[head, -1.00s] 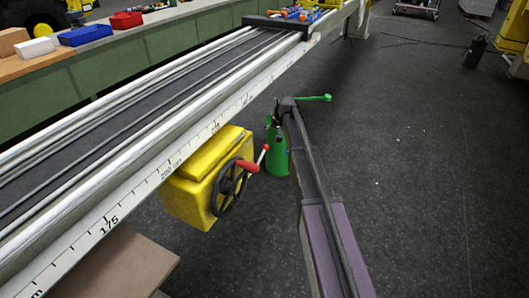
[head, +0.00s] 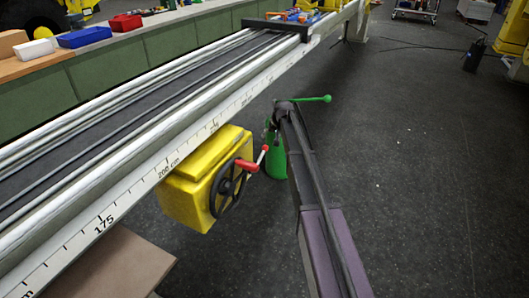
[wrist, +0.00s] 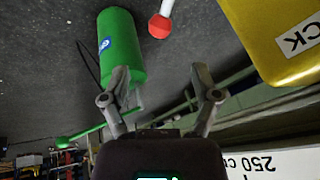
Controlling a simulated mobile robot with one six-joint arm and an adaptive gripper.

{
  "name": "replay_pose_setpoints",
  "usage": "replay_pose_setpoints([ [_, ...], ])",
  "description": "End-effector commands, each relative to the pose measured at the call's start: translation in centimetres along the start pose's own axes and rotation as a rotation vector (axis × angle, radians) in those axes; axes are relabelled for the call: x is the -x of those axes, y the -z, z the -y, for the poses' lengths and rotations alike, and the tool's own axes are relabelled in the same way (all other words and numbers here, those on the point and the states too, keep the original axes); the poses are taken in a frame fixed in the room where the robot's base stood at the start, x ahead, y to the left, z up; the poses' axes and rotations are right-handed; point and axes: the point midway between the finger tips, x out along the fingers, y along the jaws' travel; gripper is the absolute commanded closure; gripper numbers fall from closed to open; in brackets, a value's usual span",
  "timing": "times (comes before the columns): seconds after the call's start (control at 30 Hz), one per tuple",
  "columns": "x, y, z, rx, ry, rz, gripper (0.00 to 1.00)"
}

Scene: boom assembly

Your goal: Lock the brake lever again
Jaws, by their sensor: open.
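A yellow box (head: 187,195) hangs under the long rail, with a black handwheel (head: 229,188) on its face. A lever with a light shaft and a red knob (head: 265,148) sticks up beside the wheel, next to the wheel's red grip (head: 247,165). In the wrist view the lever's white shaft and red knob (wrist: 160,26) show at top centre, beyond my fingertips and touching neither. The yellow box (wrist: 270,35) fills the upper right there, with a label ending in "CK". My gripper (wrist: 160,72) is open and empty. In the head view its fingers cannot be made out.
A green cylinder (wrist: 122,45) stands close behind my left finger in the wrist view; it also shows in the head view (head: 276,158). The rail with its white scale (head: 120,205) runs along the left. A brown board (head: 115,262) lies below it. The floor at right is mostly clear.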

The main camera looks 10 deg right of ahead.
Motion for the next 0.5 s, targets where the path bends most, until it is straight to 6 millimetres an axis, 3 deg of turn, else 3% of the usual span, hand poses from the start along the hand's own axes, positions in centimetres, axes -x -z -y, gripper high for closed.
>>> replay_pose_setpoints([
  [0.5, -4.8, -0.1, 0.0, 0.001, 0.0, 0.0, 0.21],
])
